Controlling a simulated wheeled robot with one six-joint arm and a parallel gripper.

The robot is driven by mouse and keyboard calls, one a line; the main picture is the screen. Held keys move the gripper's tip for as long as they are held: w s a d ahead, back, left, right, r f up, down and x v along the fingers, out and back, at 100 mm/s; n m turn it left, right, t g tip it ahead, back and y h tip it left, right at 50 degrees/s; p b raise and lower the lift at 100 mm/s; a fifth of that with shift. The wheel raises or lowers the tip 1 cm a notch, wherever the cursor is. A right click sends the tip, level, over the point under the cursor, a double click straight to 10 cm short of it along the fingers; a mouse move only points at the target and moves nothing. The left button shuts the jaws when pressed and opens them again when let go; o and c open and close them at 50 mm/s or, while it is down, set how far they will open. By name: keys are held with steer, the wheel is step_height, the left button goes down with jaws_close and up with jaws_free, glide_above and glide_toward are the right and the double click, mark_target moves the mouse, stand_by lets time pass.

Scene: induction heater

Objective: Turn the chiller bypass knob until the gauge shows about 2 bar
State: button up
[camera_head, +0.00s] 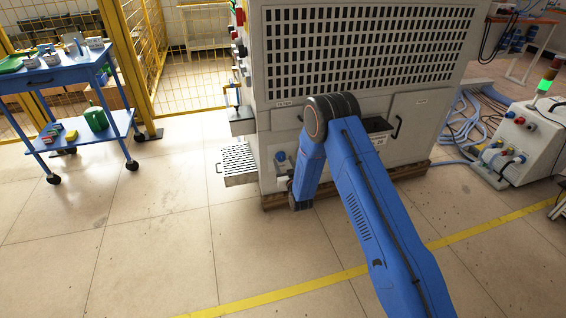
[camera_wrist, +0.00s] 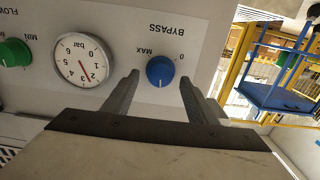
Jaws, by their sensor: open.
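In the wrist view, which is turned upside down, the blue bypass knob (camera_wrist: 160,71) sits on a light panel under the labels BYPASS, MAX and 0. My gripper (camera_wrist: 159,78) is open, with one finger on each side of the knob. I cannot tell whether either finger touches it. The round white gauge (camera_wrist: 76,54), marked bar, is left of the knob. Its thin red needle points to the lower right, seemingly between 2 and 3; the exact reading is too small to tell. In the head view my arm hides the gripper and gauge.
A green knob (camera_wrist: 14,53), labelled FLOW, is left of the gauge. In the head view, the large grey cabinet (camera_head: 420,125) stands before my arm. A blue cart (camera_head: 50,82) stands at left, a yellow mesh fence (camera_head: 120,50) behind it. Floor is clear at lower left.

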steer(key=shift+w+a, duration=0.2)
steer(key=shift+w, duration=0.35)
steer(key=c, duration=1)
steer(key=shift+c, duration=0.2)
